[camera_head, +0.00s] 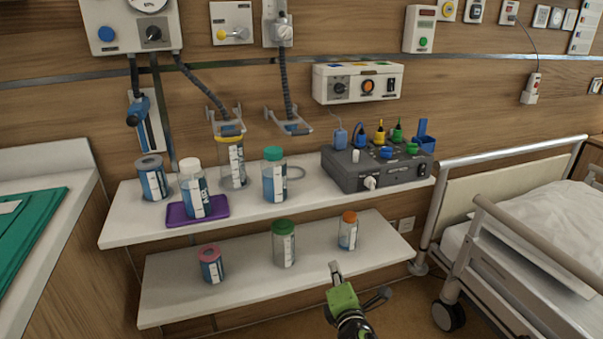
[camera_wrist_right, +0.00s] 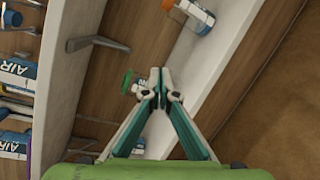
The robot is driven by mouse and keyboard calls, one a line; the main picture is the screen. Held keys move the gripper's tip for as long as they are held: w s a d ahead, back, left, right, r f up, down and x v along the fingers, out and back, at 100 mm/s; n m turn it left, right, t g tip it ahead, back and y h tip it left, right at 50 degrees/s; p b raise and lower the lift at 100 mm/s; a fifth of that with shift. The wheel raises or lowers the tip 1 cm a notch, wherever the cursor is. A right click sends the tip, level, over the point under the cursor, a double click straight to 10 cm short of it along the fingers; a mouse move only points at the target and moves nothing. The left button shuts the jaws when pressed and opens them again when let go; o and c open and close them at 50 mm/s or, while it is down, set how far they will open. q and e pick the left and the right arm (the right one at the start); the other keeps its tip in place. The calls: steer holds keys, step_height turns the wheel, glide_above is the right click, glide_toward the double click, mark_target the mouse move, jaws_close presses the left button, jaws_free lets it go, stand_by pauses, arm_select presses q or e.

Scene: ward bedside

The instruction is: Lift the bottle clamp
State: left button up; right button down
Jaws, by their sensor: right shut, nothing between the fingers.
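Two grey forked holders that look like bottle clamps are on the wall above the upper shelf: a left one (camera_head: 226,128) just over a yellow-topped jar (camera_head: 232,165), and a right one (camera_head: 290,126). I cannot tell which one is the bottle clamp. My right gripper (camera_head: 335,267) is shut and empty near the front edge of the lower shelf, well below and apart from both holders. In the right wrist view its fingertips (camera_wrist_right: 158,75) meet, with a green-capped bottle (camera_wrist_right: 128,83) partly hidden behind them. My left gripper is not in view.
The upper shelf (camera_head: 125,232) carries several bottles, a purple tray (camera_head: 175,215) and a grey device box (camera_head: 365,175). On the lower shelf (camera_head: 165,306) stand a red-capped (camera_head: 211,265), a green-capped (camera_head: 283,245) and an orange-capped bottle (camera_head: 348,232). A railed bed (camera_head: 550,225) is at right.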

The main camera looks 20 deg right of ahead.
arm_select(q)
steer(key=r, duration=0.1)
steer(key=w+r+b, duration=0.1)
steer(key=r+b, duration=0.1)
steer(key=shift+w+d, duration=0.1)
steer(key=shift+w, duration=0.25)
arm_select(e)
steer(key=w+a+r+n+t+y, duration=0.2)
steer(key=w+r+n+t, duration=0.1)
steer(key=r+n, duration=0.5)
steer(key=w+a+r+n+t+y, duration=0.2)
steer(key=r+n, duration=0.6)
steer(key=r, duration=0.5)
steer(key=shift+w+a+r+t, duration=0.35)
steer(key=shift+w+t, duration=0.1)
steer(key=shift+t, duration=0.35)
steer(key=x, duration=0.7)
steer(key=shift+w, duration=0.1)
steer(key=b+x, duration=0.1)
steer(key=x, duration=0.2)
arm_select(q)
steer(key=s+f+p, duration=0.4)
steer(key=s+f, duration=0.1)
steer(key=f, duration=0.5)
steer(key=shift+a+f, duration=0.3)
arm_select(e)
steer(key=shift+s+r, duration=0.2)
steer(key=shift+r, duration=0.75)
steer(key=shift+s+r, duration=0.2)
steer(key=shift+r, duration=0.8)
